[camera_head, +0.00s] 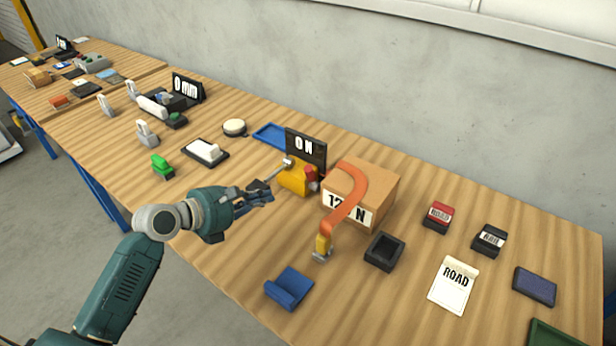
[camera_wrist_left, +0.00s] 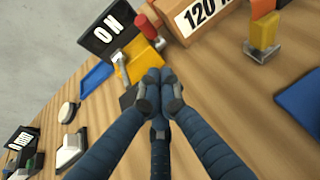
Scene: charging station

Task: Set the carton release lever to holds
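A yellow block (camera_head: 297,178) with a red knob (camera_head: 309,171) and a thin metal lever (camera_head: 280,167) stands beside the cardboard carton (camera_head: 378,187). The block (camera_wrist_left: 147,52), red knob (camera_wrist_left: 144,26) and lever (camera_wrist_left: 118,60) also show in the left wrist view. I cannot tell which setting the lever is in. My left gripper (camera_head: 268,190) is just left of the block, close to the lever's lower end. In the left wrist view its fingertips (camera_wrist_left: 158,88) are drawn together, with nothing visible between them. They hide part of the block's near side. My right gripper is out of view.
A black "0 N" display (camera_head: 306,146) stands behind the block. An orange strap (camera_head: 347,195) lies over the carton, labelled 120 N, and ends in a yellow buckle (camera_head: 322,247). A blue holder (camera_head: 289,289) and a black open box (camera_head: 384,251) stand in front.

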